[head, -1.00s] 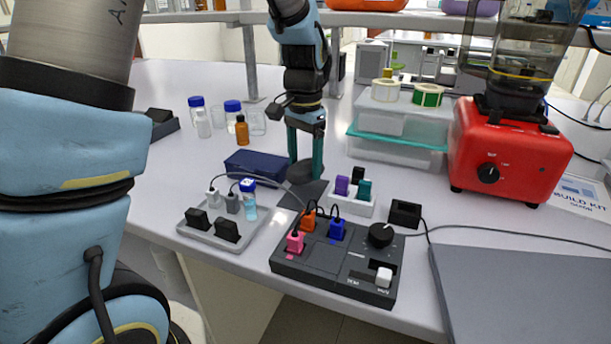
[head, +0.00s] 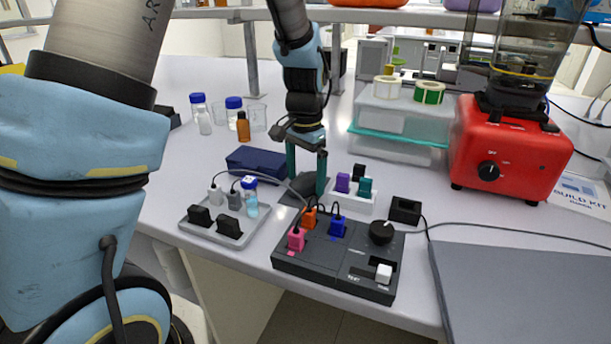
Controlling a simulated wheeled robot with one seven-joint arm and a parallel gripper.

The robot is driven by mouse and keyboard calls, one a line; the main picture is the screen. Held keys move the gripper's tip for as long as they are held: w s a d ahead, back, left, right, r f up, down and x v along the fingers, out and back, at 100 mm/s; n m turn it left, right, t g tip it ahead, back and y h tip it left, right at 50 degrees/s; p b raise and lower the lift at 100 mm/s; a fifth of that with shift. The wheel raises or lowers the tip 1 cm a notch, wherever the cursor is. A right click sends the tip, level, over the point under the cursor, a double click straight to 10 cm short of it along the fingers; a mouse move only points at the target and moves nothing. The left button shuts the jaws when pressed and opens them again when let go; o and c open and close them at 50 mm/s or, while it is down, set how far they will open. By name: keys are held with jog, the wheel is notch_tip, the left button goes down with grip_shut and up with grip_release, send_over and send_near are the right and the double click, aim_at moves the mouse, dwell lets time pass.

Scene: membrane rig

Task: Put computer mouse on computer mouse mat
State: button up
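I cannot make out a computer mouse for certain. A small dark grey flat piece (head: 294,193) lies on the bench below my gripper (head: 307,180), partly hidden by its fingers and the block behind. My gripper points down with its two teal fingers apart; nothing shows clearly between them. Whether the fingertips touch the dark piece, I cannot tell. A large dark grey flat panel (head: 530,290) lies at the lower right and could be a mat. A small black box (head: 405,210) with a cable sits left of it.
A black control box (head: 340,262) with coloured plugs and a grey tray (head: 212,228) stand in front of my gripper. A white holder (head: 350,199) is close on its right, a navy case (head: 255,163) on its left. A red blender base (head: 505,150) stands right.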

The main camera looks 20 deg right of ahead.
aim_at(306, 177)
jog(key=shift+r, duration=0.1)
notch_tip(306, 177, up, 12)
jog(key=b, duration=0.1)
dwell(0.5)
jog(key=shift+s, duration=0.1)
dwell(0.3)
